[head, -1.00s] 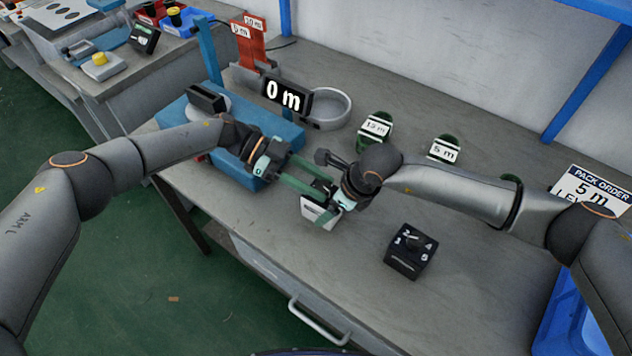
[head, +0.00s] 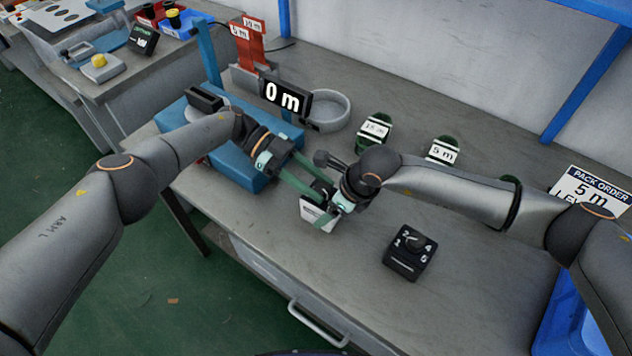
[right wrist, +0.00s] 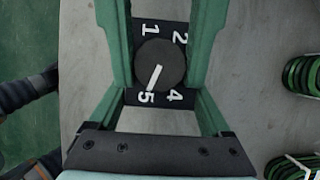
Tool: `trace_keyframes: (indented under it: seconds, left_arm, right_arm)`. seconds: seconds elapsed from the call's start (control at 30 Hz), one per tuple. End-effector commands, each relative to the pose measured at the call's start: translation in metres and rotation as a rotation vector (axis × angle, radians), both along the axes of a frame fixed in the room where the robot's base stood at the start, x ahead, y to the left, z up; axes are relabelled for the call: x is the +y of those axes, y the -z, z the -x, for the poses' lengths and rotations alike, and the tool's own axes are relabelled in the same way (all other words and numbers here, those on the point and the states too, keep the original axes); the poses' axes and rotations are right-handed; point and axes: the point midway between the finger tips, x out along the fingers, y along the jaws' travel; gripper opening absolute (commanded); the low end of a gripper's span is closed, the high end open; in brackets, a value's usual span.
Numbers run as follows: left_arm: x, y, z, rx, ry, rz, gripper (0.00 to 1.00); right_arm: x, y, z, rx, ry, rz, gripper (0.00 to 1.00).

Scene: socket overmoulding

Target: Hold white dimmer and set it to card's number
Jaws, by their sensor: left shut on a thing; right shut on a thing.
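The white dimmer (head: 317,215) is held above the front of the bench between my two grippers. My left gripper (head: 318,197) is shut on it from the left, its long green fingers partly covering the body. My right gripper (head: 341,205) meets it from the right and hides most of its face. In the right wrist view the black dial face (right wrist: 146,30) shows 1, 2, 4 and 5. The round knob (right wrist: 160,62) sits between my right gripper's green fingers, shut on it. Its white line points down towards the 5. A pack order card (head: 588,190) reads 5 m.
A black dimmer (head: 408,252) stands on the bench to the right. Two green cable coils (head: 374,132) (head: 443,150) lie behind the arms. A display (head: 286,97) reads 0 m beside a grey round tray (head: 328,112) and a blue machine (head: 235,165). A blue bin is at lower right.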

Motion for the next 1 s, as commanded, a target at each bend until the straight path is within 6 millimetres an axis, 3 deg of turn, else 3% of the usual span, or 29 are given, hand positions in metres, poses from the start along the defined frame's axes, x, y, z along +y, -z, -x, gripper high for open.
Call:
trace_keyframes:
  seconds: [0.07,0.1,0.33,0.73,1.0]
  left_arm:
    - [0.001,0.001,-0.001,-0.003,-0.005,-0.003,0.0]
    - [0.001,0.001,-0.001,-0.003,-0.005,-0.003,0.44]
    - [0.0,0.0,-0.001,-0.001,-0.003,-0.002,0.7]
    - [0.0,-0.004,-0.001,0.0,-0.001,0.0,0.72]
    - [0.001,-0.033,-0.001,-0.004,-0.001,0.001,0.72]
  right_arm:
    - [0.002,-0.001,0.002,0.0,-0.007,-0.004,0.21]
    - [0.002,-0.001,0.002,0.0,-0.007,-0.004,0.21]
    - [0.001,0.0,0.001,0.0,-0.004,-0.002,0.21]
    - [0.0,0.0,0.0,-0.001,0.0,-0.001,0.21]
    - [0.0,-0.001,0.0,-0.001,0.0,0.0,0.21]
